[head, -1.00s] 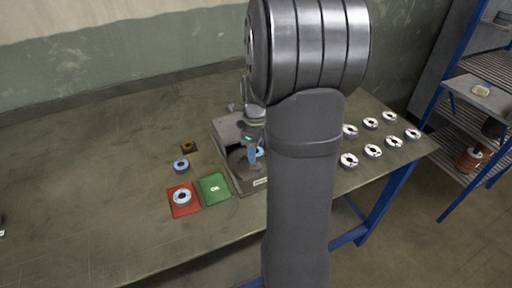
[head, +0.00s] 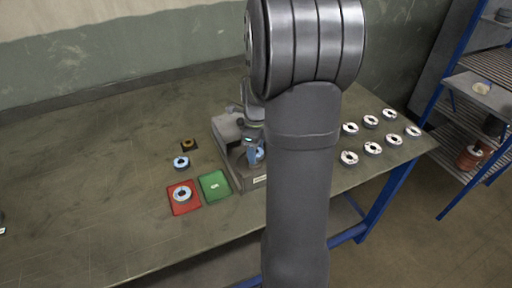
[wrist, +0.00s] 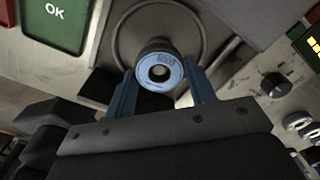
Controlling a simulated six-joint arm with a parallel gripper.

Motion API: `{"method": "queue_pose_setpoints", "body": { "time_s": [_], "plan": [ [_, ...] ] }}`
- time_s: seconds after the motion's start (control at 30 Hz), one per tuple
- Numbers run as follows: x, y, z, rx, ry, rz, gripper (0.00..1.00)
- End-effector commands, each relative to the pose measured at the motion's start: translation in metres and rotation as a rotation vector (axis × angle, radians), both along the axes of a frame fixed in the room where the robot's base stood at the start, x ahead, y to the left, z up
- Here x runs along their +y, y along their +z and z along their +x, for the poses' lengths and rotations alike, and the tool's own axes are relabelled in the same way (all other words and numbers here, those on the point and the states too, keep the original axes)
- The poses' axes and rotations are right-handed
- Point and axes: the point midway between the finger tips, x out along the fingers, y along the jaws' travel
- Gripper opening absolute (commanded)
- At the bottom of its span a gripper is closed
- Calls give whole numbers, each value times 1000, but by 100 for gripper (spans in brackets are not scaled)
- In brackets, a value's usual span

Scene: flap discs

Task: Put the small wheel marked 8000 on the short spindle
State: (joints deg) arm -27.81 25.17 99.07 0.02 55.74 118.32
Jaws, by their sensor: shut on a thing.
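My gripper (wrist: 163,85) has blue fingers on either side of a small blue-rimmed wheel (wrist: 160,68) and is shut on it. The wheel's face carries a marking that looks like 8000, upside down in the wrist view. It is over a round plate (wrist: 117,32) on the grey machine. The short spindle cannot be made out; the wheel would cover anything under it. In the head view my gripper (head: 252,155) is at the machine (head: 226,130), partly hidden by my arm. I cannot tell whether the wheel touches the plate.
A green OK tray (head: 214,196) and a red tray (head: 174,207) with a wheel on it lie left of the machine. Several white-faced discs (head: 372,149) lie at right.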

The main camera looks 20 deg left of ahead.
Motion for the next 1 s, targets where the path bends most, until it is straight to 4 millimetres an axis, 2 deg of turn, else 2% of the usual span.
{"method": "queue_pose_setpoints", "body": {
  "time_s": [1.0],
  "plan": [
    [0,-29,0,0,0,0,26]
  ]
}}
